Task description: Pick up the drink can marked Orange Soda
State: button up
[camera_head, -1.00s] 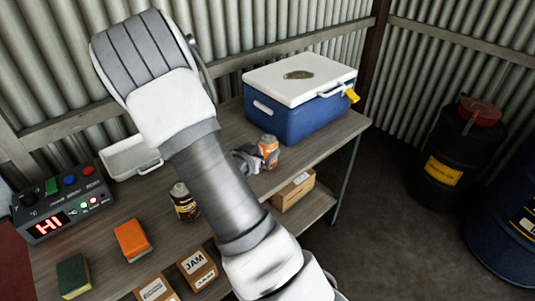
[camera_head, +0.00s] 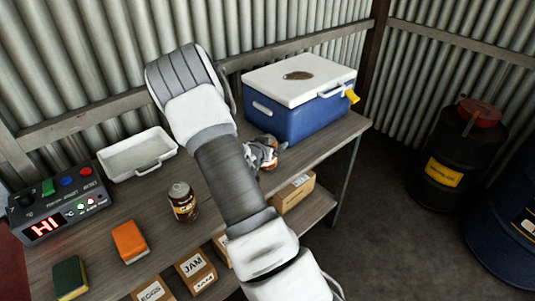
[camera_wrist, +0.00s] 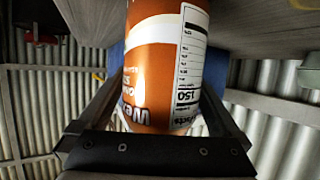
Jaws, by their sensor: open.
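An orange can (camera_wrist: 150,65) with white lettering and a white nutrition panel fills the middle of the wrist view. The words Orange Soda cannot be clearly read on the side that shows. My gripper (camera_head: 262,155) is open at the bench, with its fingers on either side of the can in the wrist view. A gap to the fingers is hard to judge. In the head view my gripper and arm hide most of the can, in front of the cooler.
A blue cooler (camera_head: 290,118) with a white lid stands close behind the can. Boxes sit on the lower shelf (camera_head: 320,207).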

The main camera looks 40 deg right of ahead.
jog(key=shift+r, duration=0.1)
grip_shut()
dwell(0.3)
